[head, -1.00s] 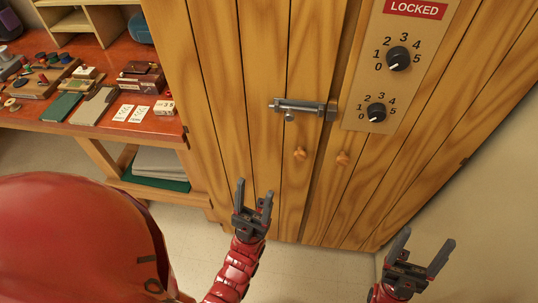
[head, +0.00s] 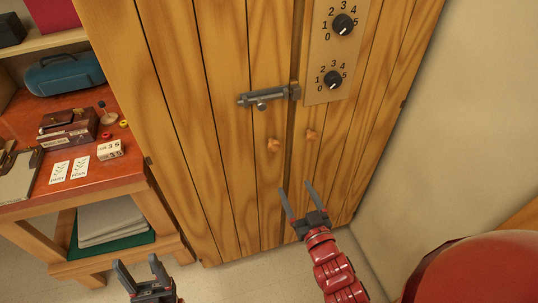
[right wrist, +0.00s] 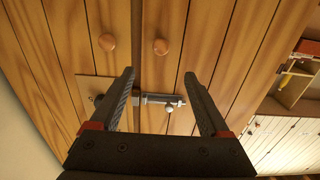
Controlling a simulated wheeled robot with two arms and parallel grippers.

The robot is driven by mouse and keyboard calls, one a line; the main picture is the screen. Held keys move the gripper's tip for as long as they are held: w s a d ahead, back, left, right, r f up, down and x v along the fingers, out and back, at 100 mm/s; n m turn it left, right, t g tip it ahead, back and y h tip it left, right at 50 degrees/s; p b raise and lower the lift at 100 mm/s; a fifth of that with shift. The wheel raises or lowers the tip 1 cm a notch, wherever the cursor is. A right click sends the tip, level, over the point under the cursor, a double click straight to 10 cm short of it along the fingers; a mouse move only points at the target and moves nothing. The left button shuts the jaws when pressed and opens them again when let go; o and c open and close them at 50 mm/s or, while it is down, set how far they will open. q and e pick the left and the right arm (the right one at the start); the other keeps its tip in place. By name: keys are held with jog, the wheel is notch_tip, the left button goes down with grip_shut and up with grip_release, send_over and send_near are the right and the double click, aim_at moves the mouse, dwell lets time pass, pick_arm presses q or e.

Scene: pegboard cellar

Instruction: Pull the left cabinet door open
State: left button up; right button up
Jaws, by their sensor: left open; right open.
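The left cabinet door (head: 215,110) is shut, with a round wooden knob (head: 273,145) near its inner edge. A grey metal slide bolt (head: 262,98) sits above this knob and reaches toward the seam with the right door (head: 345,150). The right wrist view, turned upside down, shows the left door's knob (right wrist: 160,46) and the bolt (right wrist: 160,99) between my fingers in the picture. My right gripper (head: 296,188) is open and empty, in front of and below the knobs. My left gripper (head: 137,262) is open and empty, low at the left, away from the door.
A dial panel (head: 322,85) with two knobs is on the right door, which has its own wooden knob (head: 311,135). A red-topped desk (head: 100,172) with small items stands left of the cabinet. A pale wall (head: 450,120) is close on the right.

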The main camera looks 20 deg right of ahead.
aim_at(275, 148)
jog(key=w, duration=0.5)
jog(key=w+p, duration=0.1)
jog(key=w, duration=0.3)
jog(key=w+p, duration=0.1)
jog(key=w, duration=0.4)
jog(key=shift+w+a+r, duration=0.15)
jog(key=shift+w+a, duration=0.2)
jog(key=shift+a, duration=0.05)
jog(key=shift+w, duration=0.45)
grip_shut()
